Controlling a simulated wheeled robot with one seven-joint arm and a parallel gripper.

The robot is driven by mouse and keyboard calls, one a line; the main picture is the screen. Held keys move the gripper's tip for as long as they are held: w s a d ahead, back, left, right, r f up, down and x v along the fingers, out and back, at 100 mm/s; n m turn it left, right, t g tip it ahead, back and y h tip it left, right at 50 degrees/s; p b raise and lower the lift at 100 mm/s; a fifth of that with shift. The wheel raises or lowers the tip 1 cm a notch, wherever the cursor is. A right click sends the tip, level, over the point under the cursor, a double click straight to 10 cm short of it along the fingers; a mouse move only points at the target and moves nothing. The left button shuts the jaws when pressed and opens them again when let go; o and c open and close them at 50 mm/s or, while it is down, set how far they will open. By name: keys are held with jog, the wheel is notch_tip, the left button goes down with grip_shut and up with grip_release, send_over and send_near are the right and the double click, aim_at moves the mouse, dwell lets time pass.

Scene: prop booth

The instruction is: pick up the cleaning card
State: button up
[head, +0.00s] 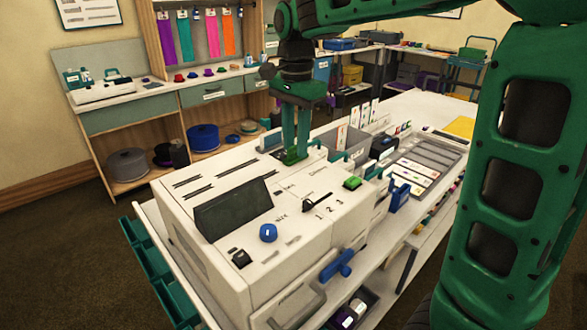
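My gripper (295,145) points down at the back edge of the white machine (250,215), close to its top. Its two green fingers hang side by side. A small green piece shows at the fingertips, and I cannot tell whether it is part of the gripper or a separate thing. Whether the fingers hold anything is too small to see. Several upright cards (341,136) stand in a grey holder behind the machine, right of my gripper. I cannot make out which thing is the cleaning card.
The machine's top carries a dark sloped screen (234,207), a blue knob (268,233) and a green button (352,183). A grey card tray (430,155) lies at right on the white table. A shelf unit (205,85) with spools stands behind.

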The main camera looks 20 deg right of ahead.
grip_shut()
jog(key=shift+r, duration=0.15)
notch_tip(320, 180, up, 18)
dwell(1.1)
